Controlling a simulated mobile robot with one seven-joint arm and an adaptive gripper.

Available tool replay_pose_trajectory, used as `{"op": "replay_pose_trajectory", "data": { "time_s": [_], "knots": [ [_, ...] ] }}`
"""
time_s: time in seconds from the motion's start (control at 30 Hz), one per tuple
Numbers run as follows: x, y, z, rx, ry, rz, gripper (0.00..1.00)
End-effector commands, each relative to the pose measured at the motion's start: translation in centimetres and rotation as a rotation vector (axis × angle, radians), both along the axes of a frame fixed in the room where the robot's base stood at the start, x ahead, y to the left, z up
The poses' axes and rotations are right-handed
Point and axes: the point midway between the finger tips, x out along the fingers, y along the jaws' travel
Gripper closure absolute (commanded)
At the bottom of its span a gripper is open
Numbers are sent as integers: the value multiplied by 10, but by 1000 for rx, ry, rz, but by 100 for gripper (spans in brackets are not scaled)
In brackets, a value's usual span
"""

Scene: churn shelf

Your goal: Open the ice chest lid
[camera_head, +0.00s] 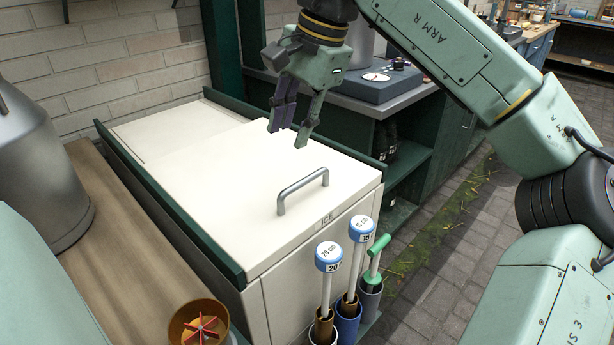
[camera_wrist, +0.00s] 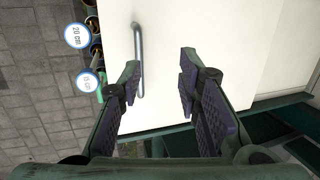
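The ice chest (camera_head: 345,255) is a cream box with green side rails and an "ICE" label on its front. Its lid (camera_head: 215,190) lies flat and closed, with a grey bar handle (camera_head: 303,188) near the front edge. My gripper (camera_head: 288,136) is open and empty above the lid, behind the handle as the head view shows it. In the wrist view my gripper (camera_wrist: 160,72) has its two fingers well apart. There the handle (camera_wrist: 138,58) shows beyond the fingers, near the left finger, with no contact visible.
Tubes with blue-topped rods (camera_head: 328,258) and a green-handled tool (camera_head: 376,258) stand at the chest's front right. A metal can (camera_head: 40,165) stands on the wooden bench to the left. A dark scale (camera_head: 380,80) sits on the counter behind. Paved floor lies to the right.

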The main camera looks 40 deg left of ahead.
Motion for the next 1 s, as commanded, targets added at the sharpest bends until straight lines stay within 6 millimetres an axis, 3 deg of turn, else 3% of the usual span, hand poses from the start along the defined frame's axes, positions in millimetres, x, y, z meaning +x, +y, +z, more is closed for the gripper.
{"op": "replay_pose_trajectory", "data": {
  "time_s": [0.1, 0.2, 0.7, 1.0],
  "knots": [
    [23, -21, 1, -81, -78, -31, 69],
    [28, -26, -5, -102, -93, -34, 69],
    [27, -8, -88, -99, -89, -31, 69],
    [27, -5, -103, -97, -90, -32, 69]
  ]
}}
